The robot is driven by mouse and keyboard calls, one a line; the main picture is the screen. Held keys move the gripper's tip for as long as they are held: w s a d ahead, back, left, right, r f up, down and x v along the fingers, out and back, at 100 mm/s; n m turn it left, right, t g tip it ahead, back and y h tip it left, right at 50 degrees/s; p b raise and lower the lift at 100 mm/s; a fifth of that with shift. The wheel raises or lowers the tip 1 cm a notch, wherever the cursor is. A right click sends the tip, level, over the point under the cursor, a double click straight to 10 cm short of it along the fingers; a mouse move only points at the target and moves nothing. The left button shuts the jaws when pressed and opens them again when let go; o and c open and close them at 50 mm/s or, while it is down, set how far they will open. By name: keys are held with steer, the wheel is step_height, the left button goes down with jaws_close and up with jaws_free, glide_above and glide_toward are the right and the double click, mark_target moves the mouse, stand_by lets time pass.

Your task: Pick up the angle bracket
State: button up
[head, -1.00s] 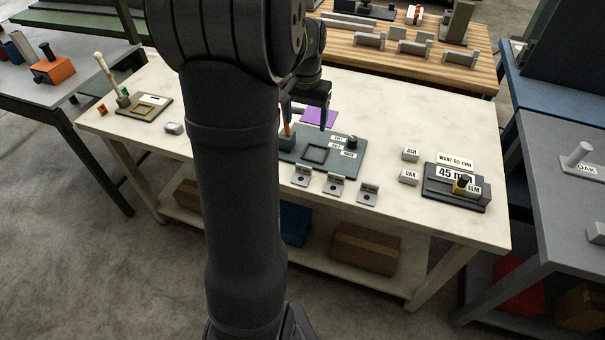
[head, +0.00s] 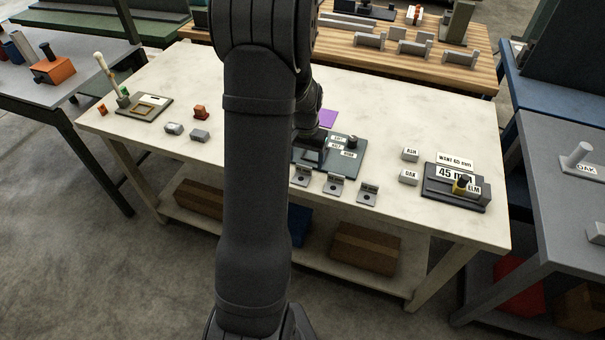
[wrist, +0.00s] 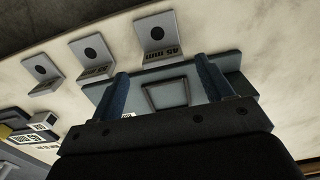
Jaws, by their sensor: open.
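Three grey angle brackets, each with a dark round hole and a label, stand in a row along the front of the bench: the left one (head: 301,175), the middle one (head: 334,184) and the right one (head: 367,193). In the wrist view they show in reverse order: the left one (wrist: 157,32), the middle one (wrist: 92,58) and the right one (wrist: 40,73). My gripper (wrist: 162,75) is open and empty, its two blue fingers apart over the grey plate, with the left bracket just beyond the fingertips. In the head view my arm mostly hides the gripper.
The dark grey plate (head: 351,158) with a square frame and labels lies behind the brackets. A purple sheet (head: 328,118) lies behind it. Labelled blocks (head: 409,177) and a 45 mm gauge (head: 440,194) stand to the right. Bare bench top surrounds the row's front.

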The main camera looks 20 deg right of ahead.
mark_target(304, 173)
steer(key=f, duration=0.4)
steer(key=shift+w, duration=0.25)
steer(key=c, duration=1.1)
